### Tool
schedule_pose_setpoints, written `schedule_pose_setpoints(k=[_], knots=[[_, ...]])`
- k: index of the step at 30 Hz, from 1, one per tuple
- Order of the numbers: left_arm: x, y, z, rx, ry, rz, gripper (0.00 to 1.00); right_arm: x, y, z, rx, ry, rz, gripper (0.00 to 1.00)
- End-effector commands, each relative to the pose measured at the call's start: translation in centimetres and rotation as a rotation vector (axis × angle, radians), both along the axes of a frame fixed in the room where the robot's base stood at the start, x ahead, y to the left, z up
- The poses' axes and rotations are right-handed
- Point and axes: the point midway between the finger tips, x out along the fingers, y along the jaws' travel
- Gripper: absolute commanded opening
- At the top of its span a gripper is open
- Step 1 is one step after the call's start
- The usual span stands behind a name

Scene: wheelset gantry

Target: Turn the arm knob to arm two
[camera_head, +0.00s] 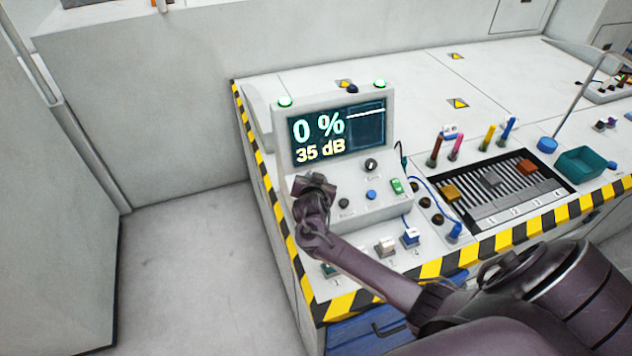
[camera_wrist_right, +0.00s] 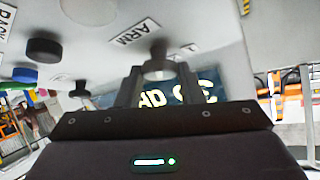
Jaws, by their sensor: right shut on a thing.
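The arm knob (camera_wrist_right: 158,62) stands on the console panel under a printed ARM label (camera_wrist_right: 133,32) in the right wrist view. My right gripper (camera_wrist_right: 158,78) has one finger on each side of it and is shut on it. In the head view my right gripper (camera_head: 313,188) is at the left end of the console's sloped panel and hides the knob. The knob's setting cannot be read. The console screen (camera_head: 337,133) shows "0 %" and "35 dB". My left gripper is in neither view.
Striped tape marks the bench edge.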

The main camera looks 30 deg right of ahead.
Motion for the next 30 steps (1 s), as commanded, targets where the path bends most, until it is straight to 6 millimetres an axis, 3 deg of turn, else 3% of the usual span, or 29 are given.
schedule_pose_setpoints(k=[12, 28, 29, 30], knots=[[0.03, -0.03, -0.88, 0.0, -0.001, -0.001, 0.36, 0.07, 0.12, -0.09, 0.078, -0.017, -0.174, 0.11], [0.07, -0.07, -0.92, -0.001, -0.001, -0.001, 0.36, 0.12, 0.07, 0.06, 0.087, -0.021, -0.196, 0.11], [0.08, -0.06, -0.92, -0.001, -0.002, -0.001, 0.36, 0.12, 0.06, 0.07, 0.087, -0.021, -0.196, 0.37], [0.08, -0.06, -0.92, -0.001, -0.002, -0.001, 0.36, 0.12, 0.07, 0.07, 0.087, -0.021, -0.196, 0.42]])
